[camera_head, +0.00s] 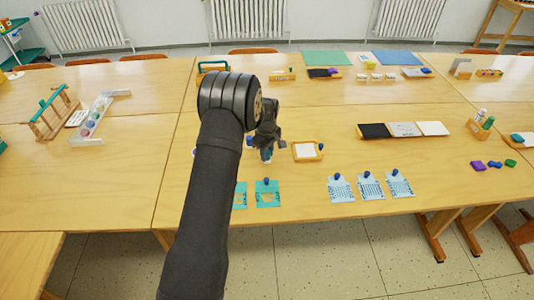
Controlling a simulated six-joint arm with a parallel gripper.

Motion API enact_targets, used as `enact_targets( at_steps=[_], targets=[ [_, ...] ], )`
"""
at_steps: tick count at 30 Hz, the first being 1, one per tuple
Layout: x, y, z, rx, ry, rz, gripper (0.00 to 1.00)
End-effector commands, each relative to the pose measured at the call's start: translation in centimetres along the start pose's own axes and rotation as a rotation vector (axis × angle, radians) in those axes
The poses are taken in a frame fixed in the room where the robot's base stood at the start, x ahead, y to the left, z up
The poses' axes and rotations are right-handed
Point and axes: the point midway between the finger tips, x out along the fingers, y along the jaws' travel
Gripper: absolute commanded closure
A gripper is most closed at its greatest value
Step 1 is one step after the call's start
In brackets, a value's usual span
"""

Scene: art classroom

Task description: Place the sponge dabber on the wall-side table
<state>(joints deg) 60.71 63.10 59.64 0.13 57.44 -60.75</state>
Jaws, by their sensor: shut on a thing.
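My gripper (267,147) points down over the near middle table, partly hidden by my dark arm. It is shut on a small blue and whitish thing (266,156), which looks like the sponge dabber; its shape is mostly covered by the fingers. Whether it touches the tabletop I cannot tell. The wall-side table (345,94) is the back row of wooden tops along the wall, beyond the near table (300,204).
A framed white pad (306,151) lies right of my gripper. Teal stencil cards (267,199) and pale blue cards (342,190) lie along the front. A tray of black, grey and white squares (403,131) is farther right. The wall-side table has bare wood between its mats and small trays.

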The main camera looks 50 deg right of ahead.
Motion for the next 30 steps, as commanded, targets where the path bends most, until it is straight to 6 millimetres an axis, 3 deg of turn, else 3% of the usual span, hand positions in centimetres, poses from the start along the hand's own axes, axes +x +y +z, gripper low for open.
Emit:
enact_targets(
  at_steps=[11,12,15,25,30],
  targets=[
    [0.5,0.0,0.0,0.0,0.0,0.001,0.95],
    [0.4,0.1,0.0,0.0,0.001,0.001,0.68],
    [0.4,0.0,0.0,0.0,0.001,0.001,0.52],
    [0.1,0.1,0.0,0.0,0.001,0.002,0.52],
    [-2.4,0.1,0.0,0.0,0.002,0.004,0.52]
  ],
)
